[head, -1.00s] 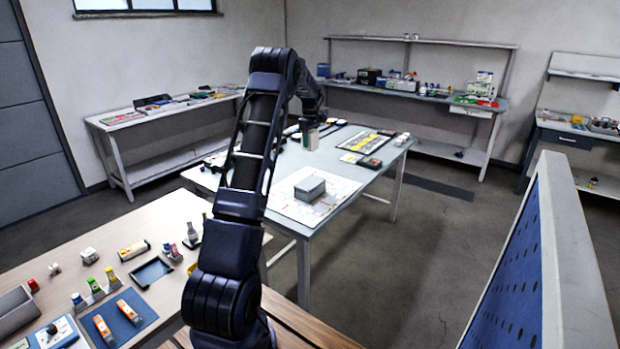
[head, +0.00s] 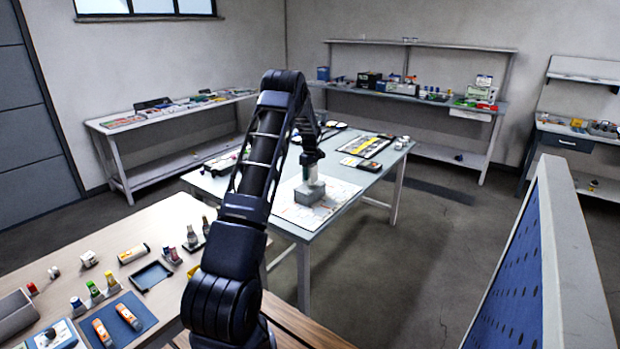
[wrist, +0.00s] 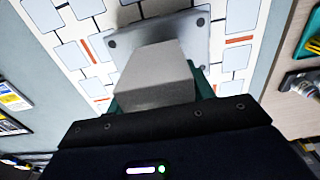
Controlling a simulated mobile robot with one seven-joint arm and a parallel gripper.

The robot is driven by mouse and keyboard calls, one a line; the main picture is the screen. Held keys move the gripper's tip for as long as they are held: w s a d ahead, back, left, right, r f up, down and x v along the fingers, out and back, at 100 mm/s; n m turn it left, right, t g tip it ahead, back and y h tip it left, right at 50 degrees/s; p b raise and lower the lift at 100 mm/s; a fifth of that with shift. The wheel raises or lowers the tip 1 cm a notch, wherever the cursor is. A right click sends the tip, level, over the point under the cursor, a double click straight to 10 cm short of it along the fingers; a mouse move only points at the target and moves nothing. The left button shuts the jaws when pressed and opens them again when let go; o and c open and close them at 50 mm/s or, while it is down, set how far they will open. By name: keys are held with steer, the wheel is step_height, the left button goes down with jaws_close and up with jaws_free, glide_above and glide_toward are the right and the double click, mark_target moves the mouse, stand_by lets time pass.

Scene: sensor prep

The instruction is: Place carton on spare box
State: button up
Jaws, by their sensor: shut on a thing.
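My gripper (head: 311,160) points down over the work table. In the wrist view its teal fingers (wrist: 158,97) are shut on a pale grey-white carton (wrist: 155,72), one finger on each side. In the head view the carton (head: 310,174) is upright, directly above the grey spare box (head: 312,195). The spare box lies on the white printed mat (head: 288,214). In the wrist view the spare box (wrist: 197,42) shows behind the carton, partly hidden by it. I cannot tell whether the carton touches the box top.
The blue-grey table (head: 213,184) also bears a dark-framed tray (head: 365,146) and a small dark device (head: 370,164) behind the box. A wooden bench (head: 175,225) with small items is at front left. A blue perforated panel (head: 515,265) stands at right.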

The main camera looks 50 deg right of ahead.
steer(key=shift+f, duration=1.05)
steer(key=shift+f, duration=0.1)
steer(key=o, duration=1)
step_height(320, 180, up, 12)
steer(key=shift+r, duration=0.1)
steer(key=shift+w+r, duration=0.1)
